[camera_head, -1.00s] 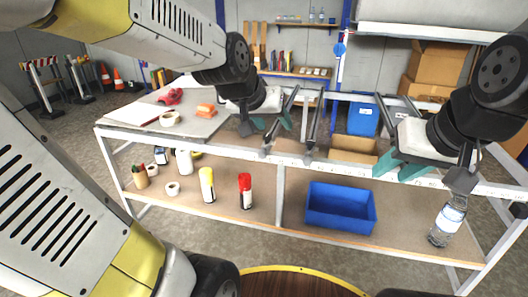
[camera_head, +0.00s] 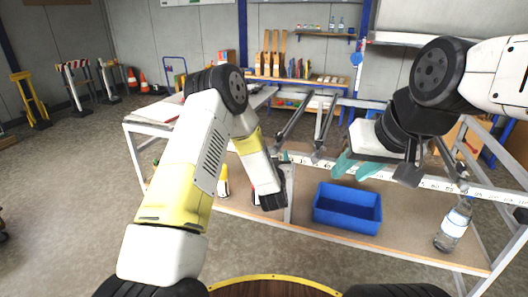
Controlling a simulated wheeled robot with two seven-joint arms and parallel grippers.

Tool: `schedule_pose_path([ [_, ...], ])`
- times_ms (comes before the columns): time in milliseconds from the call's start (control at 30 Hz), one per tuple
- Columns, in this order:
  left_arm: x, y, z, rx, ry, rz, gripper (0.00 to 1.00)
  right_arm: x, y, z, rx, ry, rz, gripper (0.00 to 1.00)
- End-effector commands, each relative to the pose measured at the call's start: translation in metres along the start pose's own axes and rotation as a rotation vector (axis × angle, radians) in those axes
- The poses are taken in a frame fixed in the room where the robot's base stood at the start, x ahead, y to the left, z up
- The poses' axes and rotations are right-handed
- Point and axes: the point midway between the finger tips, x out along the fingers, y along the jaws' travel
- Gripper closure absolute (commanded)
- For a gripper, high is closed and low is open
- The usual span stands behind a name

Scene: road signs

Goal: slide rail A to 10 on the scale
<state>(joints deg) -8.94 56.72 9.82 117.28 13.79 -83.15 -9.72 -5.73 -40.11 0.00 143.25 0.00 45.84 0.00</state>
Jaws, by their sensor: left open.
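Two dark sliding rails (camera_head: 291,121) and (camera_head: 324,127) run front to back over the bench frame; no letter is readable, so I cannot tell which is rail A. A white numbered scale (camera_head: 443,184) runs along the front edge, its digits too small to read surely. My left gripper (camera_head: 284,158) hangs at the front edge, left of the rails; its teal fingers are mostly hidden behind my arm. My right gripper (camera_head: 357,166) is open, its teal fingers apart, over the front edge to the right of the two rails. Neither gripper visibly touches a rail.
A further rail end (camera_head: 455,177) stands right of my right gripper. A blue bin (camera_head: 347,208) and a water bottle (camera_head: 453,228) stand on the lower shelf. A yellow bottle (camera_head: 223,182) is partly behind my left arm. Barriers and cones stand far left.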

Motion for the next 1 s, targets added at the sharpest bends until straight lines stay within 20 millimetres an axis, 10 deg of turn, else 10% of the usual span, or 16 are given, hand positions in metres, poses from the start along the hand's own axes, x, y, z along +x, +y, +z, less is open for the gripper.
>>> schedule_pose_path([
  [1000, 0.072, -0.004, 0.016, 0.007, 0.046, -0.025, 0.47, 0.000, 0.000, 0.000, 0.000, 0.000, 0.000, 0.64],
])
